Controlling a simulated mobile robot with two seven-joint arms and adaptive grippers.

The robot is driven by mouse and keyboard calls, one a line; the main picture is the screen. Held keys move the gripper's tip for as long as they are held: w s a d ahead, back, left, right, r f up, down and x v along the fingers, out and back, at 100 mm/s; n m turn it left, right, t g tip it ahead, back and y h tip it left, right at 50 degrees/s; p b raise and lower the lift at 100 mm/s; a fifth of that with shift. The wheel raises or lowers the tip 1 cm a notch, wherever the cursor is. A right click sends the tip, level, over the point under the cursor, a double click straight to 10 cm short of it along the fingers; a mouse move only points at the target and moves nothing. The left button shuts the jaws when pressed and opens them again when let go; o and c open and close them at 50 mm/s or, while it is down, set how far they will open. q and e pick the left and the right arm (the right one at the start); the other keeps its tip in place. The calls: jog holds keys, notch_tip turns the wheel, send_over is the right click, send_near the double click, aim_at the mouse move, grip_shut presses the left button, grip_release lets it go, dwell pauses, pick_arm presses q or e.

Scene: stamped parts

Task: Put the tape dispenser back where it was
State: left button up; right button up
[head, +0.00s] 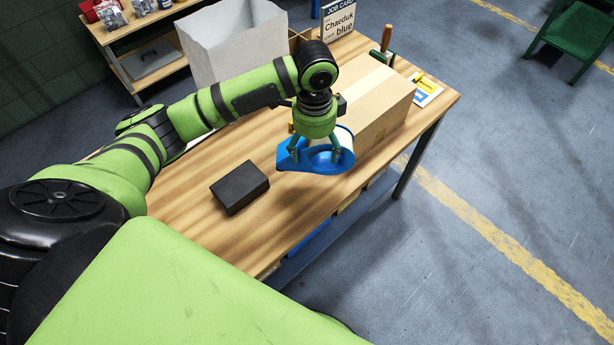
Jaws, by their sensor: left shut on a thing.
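The blue tape dispenser (300,163) with a pale roll is in the head view, over the right half of the wooden table (190,203). My left gripper (316,150) points down and is shut on the tape dispenser. The dispenser appears to be held above the tabletop, in front of the cardboard box; the exact gap beneath it cannot be told. The gripper hides part of the dispenser. My right gripper is not in view.
A black block (240,187) lies on the table left of the dispenser. A taped cardboard box (385,108) stands close behind. Bare tabletop lies around the block.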

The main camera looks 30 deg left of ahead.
pick_arm(q)
notch_tip(320, 180, down, 10)
jog(key=shift+s+p, duration=0.1)
jog(key=shift+p, duration=0.55)
jog(key=shift+f, duration=0.15)
jog(key=o, duration=1)
jog(key=shift+o, duration=0.2)
notch_tip(320, 180, up, 12)
jog(key=shift+s+a+r+b, duration=0.1)
jog(key=shift+s+r+b, duration=0.1)
jog(key=shift+b, duration=0.35)
